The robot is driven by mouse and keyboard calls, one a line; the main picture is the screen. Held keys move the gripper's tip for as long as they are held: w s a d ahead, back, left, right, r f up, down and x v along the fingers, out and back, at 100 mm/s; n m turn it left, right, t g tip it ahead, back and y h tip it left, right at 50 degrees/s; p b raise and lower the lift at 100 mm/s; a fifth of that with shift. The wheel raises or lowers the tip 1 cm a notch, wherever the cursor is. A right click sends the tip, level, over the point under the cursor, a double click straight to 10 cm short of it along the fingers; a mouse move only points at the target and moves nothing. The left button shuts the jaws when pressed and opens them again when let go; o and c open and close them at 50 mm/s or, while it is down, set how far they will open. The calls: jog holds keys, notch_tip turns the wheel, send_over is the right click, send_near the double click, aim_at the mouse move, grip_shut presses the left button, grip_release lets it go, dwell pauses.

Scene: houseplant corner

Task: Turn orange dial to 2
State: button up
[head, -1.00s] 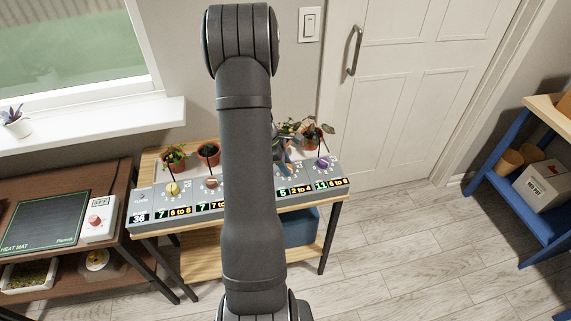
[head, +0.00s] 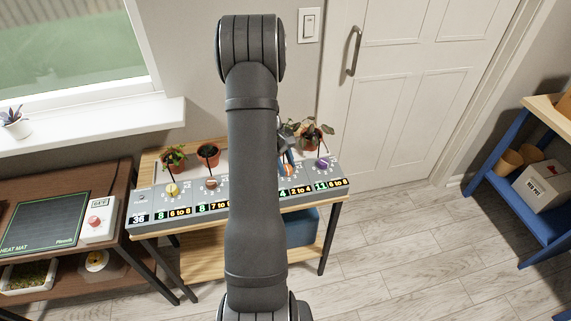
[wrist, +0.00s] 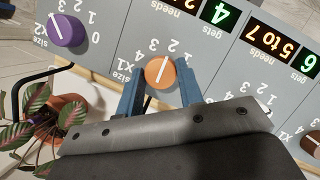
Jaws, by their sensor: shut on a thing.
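The orange dial (wrist: 160,72) is on a grey sloped panel (wrist: 112,50). It has a white pointer line, which in the wrist view runs up and slightly right toward the printed numerals; I cannot tell exactly which one it meets. My gripper (wrist: 159,90) has its blue fingers on both sides of the dial, shut on it. The orange dial's green "gets" display (wrist: 216,12) reads 4. In the head view the dial (head: 290,169) shows just right of my arm, with a blue finger by it and the display reading 4, beside "2 to 4".
A purple dial (wrist: 67,30) is the neighbour, with a potted plant (wrist: 68,112) close to the gripper. A brown dial (head: 210,183) and a yellow dial (head: 171,189) are farther left. My arm hides the panel's middle.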

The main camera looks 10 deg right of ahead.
dwell(0.3)
jog(key=o, duration=1)
jog(key=shift+c, duration=0.2)
jog(key=shift+r, duration=0.1)
jog(key=v, duration=1.7)
jog(key=shift+r, duration=0.15)
jog(key=shift+w+d, duration=0.1)
jog(key=x, duration=1.7)
jog(key=shift+f, duration=0.25)
jog(key=shift+r, duration=0.1)
